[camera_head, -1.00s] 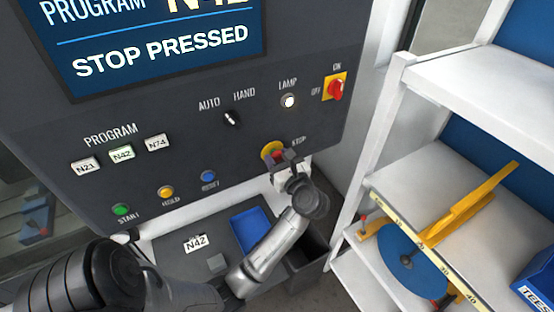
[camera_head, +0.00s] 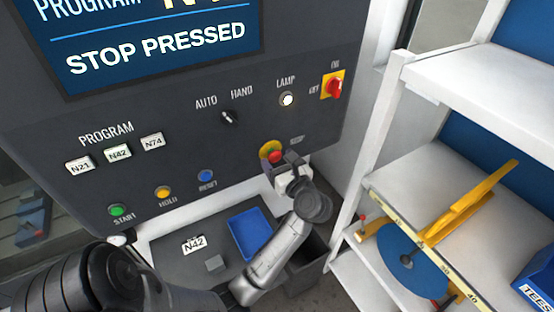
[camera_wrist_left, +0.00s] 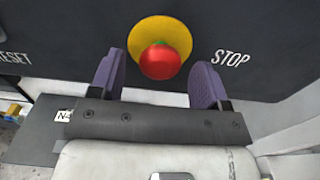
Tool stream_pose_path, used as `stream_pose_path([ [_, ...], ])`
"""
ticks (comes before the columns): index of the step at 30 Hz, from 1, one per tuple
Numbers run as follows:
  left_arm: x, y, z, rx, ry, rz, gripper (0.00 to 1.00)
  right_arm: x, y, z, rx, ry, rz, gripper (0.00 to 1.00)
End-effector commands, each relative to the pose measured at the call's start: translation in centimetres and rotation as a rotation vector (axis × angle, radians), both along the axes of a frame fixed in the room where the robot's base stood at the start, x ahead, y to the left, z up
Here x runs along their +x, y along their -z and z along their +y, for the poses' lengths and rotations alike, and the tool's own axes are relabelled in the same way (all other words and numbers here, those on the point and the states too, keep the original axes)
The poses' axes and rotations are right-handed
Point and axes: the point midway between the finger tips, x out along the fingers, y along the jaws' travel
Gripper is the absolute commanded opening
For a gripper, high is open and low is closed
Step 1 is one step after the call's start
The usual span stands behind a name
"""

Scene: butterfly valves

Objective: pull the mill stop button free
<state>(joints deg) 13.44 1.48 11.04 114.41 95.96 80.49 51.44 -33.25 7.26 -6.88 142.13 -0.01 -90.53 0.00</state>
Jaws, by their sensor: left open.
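The red mushroom stop button (camera_head: 270,153) sits on a yellow round plate at the lower right of the dark control panel, beside the STOP label. In the left wrist view the red button (camera_wrist_left: 160,62) is in full view on its yellow disc. My left gripper (camera_head: 284,163) is just in front of it and to its lower right in the head view. In the wrist view its two purple-grey fingers stand open on either side of the button, with gaps, not gripping it. The panel screen (camera_head: 155,45) reads STOP PRESSED. My right gripper is not in view.
The panel also carries a red rotary switch (camera_head: 334,86), a lit lamp (camera_head: 287,99), a selector knob (camera_head: 228,117) and green, yellow and blue buttons. A blue tray (camera_head: 250,232) lies below. A white shelf unit (camera_head: 385,130) with a blue disc stands close on the right.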

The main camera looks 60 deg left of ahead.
Motion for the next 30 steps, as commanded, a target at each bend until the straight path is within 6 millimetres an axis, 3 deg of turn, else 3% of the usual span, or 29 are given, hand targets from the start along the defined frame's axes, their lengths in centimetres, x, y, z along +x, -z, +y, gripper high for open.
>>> stream_pose_path([
  [15,0.0,0.3,-8.9,-0.004,0.001,-0.003,0.7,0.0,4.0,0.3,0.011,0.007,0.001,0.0],
  [21,0.0,0.1,-10.5,-0.002,0.0,-0.003,0.7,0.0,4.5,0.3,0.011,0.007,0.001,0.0],
  [30,0.0,0.0,-10.9,-0.001,0.0,-0.002,0.7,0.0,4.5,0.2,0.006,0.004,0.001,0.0],
])
